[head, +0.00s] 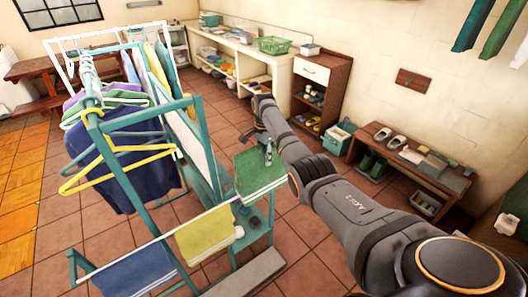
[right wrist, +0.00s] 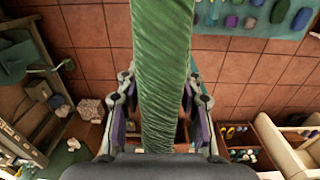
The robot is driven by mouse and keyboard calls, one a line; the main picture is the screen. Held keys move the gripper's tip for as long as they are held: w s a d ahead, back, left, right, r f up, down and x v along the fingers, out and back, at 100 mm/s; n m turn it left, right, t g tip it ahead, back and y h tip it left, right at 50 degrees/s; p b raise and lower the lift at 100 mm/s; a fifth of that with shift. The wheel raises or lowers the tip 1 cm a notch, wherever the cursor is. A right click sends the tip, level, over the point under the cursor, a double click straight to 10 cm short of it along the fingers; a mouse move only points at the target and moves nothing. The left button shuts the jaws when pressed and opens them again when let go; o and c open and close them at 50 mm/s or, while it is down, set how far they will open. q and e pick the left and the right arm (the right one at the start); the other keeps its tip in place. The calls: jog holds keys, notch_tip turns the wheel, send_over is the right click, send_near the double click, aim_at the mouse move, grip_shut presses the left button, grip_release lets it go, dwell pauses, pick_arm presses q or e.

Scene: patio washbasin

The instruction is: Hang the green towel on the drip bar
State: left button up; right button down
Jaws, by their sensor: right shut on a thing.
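The green towel (head: 257,178), with pale stripes near its lower edge, hangs from my right gripper (head: 267,150). It also shows as a long green band (right wrist: 163,60) between the fingers of my right gripper (right wrist: 160,100) in the right wrist view. The right gripper is shut on it. The drip bar (head: 170,237) runs low along the front of the teal rack, with a blue towel (head: 135,270) and a yellow-green towel (head: 206,235) over it. The green towel is near the bar's right end, its top above the bar's line. I cannot tell whether its lower part touches the bar. My left gripper is out of view.
The teal rack (head: 98,135) holds several garments on hangers to the left. A bench with shoes (head: 452,178) and a teal box (head: 338,138) stand along the right wall. A counter (head: 285,72) is at the back. Tiled floor (head: 312,245) is open at the front.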

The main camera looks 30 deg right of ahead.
notch_tip(320, 180, down, 20)
jog(key=b, duration=1.4)
jog(key=shift+f+b, duration=0.2)
jog(key=shift+b, duration=0.2)
jog(key=c, duration=0.8)
grip_release()
notch_tip(320, 180, up, 9)
jog(key=p, duration=0.9)
